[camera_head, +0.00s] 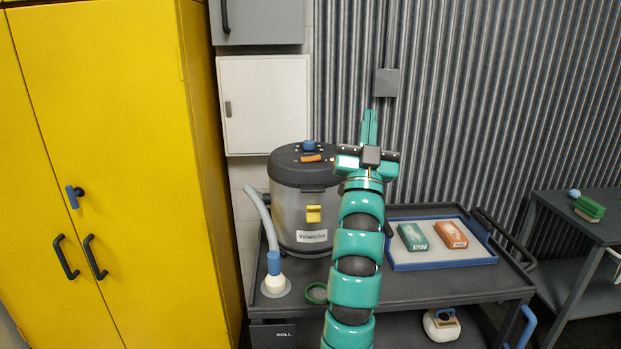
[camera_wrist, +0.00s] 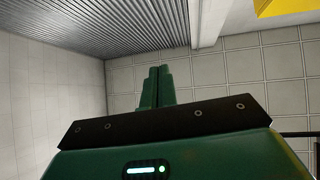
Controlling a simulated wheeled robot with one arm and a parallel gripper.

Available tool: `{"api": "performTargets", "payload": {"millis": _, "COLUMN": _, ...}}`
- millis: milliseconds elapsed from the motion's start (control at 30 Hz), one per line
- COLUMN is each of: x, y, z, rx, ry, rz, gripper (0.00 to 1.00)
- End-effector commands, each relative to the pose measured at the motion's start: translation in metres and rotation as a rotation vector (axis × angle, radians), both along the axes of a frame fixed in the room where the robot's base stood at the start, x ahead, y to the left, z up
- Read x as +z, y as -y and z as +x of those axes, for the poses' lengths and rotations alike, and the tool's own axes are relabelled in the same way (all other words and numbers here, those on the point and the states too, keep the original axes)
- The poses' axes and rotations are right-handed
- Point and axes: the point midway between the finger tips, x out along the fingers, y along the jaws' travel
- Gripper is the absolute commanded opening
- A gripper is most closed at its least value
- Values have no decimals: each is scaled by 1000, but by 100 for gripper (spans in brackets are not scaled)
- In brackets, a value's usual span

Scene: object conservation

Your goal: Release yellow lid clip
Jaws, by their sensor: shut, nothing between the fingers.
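The yellow lid clip (camera_head: 313,214) sits on the front of a grey canister (camera_head: 290,219) with a dark lid (camera_head: 287,169), labelled "Velancha". The canister stands upright on the dark cart. My gripper (camera_head: 369,114) is to the right of the lid and higher in the picture, pointing up, apart from the clip. Its green fingers are together and empty, also in the wrist view (camera_wrist: 157,71). The clip does not show in the wrist view. My arm covers part of the canister's right side.
A hose with a white nozzle (camera_head: 275,284) and a green ring (camera_head: 316,293) are on the cart (camera_head: 432,287). A blue-rimmed tray (camera_head: 445,264) holds a green and an orange box. A yellow cabinet (camera_head: 120,150) stands left; a corrugated wall (camera_head: 480,100) is behind.

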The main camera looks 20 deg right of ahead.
Motion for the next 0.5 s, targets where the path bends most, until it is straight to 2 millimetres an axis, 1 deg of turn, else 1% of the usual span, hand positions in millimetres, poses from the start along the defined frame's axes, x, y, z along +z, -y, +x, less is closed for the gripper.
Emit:
{"api": "performTargets", "payload": {"millis": 33, "x": 36, "y": 6, "z": 11, "rx": 7, "ry": -11, "rz": 11, "gripper": 0}}
{"api": "performTargets", "payload": {"millis": 67, "x": 46, "y": 9, "z": 19, "rx": 12, "ry": -26, "rz": 19, "gripper": 0}}
{"api": "performTargets", "payload": {"millis": 100, "x": 60, "y": 13, "z": 30, "rx": 21, "ry": -48, "rz": 31, "gripper": 0}}
{"api": "performTargets", "payload": {"millis": 167, "x": 79, "y": 18, "z": 48, "rx": 38, "ry": -88, "rz": 51, "gripper": 0}}
{"api": "performTargets", "payload": {"millis": 200, "x": 92, "y": 21, "z": 60, "rx": 49, "ry": -118, "rz": 63, "gripper": 0}}
{"api": "performTargets", "payload": {"millis": 267, "x": 108, "y": 25, "z": 80, "rx": 67, "ry": -174, "rz": 84, "gripper": 0}}
{"api": "performTargets", "payload": {"millis": 300, "x": 119, "y": 27, "z": 93, "rx": 80, "ry": -209, "rz": 96, "gripper": 0}}
{"api": "performTargets", "payload": {"millis": 367, "x": 129, "y": 28, "z": 115, "rx": 99, "ry": -283, "rz": 120, "gripper": 0}}
{"api": "performTargets", "payload": {"millis": 400, "x": 137, "y": 28, "z": 128, "rx": 112, "ry": -331, "rz": 134, "gripper": 0}}
{"api": "performTargets", "payload": {"millis": 500, "x": 145, "y": 25, "z": 164, "rx": 147, "ry": -482, "rz": 174, "gripper": 0}}
